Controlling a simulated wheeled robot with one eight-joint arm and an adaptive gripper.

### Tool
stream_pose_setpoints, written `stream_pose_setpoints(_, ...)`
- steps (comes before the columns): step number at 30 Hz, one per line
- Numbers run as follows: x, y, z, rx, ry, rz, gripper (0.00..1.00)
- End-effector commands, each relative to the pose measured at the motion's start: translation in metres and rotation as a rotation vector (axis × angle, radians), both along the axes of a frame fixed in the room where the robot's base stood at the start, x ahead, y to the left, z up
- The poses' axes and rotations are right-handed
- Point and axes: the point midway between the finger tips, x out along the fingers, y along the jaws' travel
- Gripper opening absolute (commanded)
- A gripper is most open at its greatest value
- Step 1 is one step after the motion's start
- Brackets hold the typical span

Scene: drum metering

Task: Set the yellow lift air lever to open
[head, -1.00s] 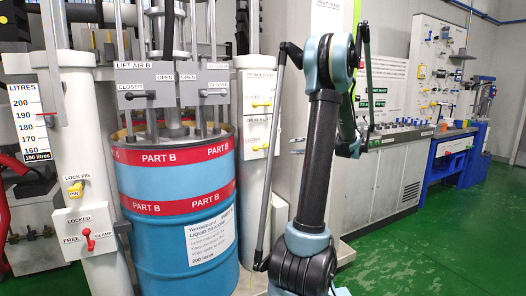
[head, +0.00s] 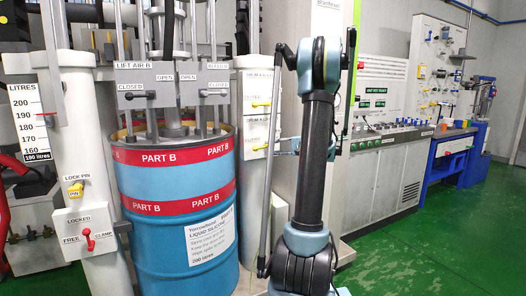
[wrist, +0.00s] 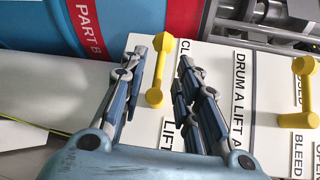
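Two yellow levers sit on white panels beside the blue drum. In the wrist view the nearer yellow lever (wrist: 158,72), beside the "DRUM A LIFT A…" label (wrist: 240,92), stands between my gripper's spread fingers (wrist: 161,60). Its upper end is beside a partly hidden label starting "CL". I see no finger clearly touching it. The other yellow lever (wrist: 301,92) is to the right, near "BLEED" lettering. In the head view the yellow levers show as an upper one (head: 262,104) and a lower one (head: 259,147); my gripper (head: 278,147) is beside the lower one, partly hidden by my arm.
The blue Part B drum (head: 180,235) stands left of the panels. A grey panel with black levers (head: 140,96) is above it. A lock pin and clamp post (head: 88,200) is at left. Green floor (head: 430,245) is free at right.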

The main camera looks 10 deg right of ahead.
Motion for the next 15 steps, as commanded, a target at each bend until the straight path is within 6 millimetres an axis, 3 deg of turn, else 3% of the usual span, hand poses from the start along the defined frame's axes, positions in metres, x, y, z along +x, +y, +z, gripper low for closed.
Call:
stream_pose_setpoints(6, 0.014, 0.028, -0.004, 0.0, 0.0, 0.002, 0.29)
stream_pose_setpoints(15, 0.02, 0.041, -0.006, 0.0, 0.0, 0.0, 0.29)
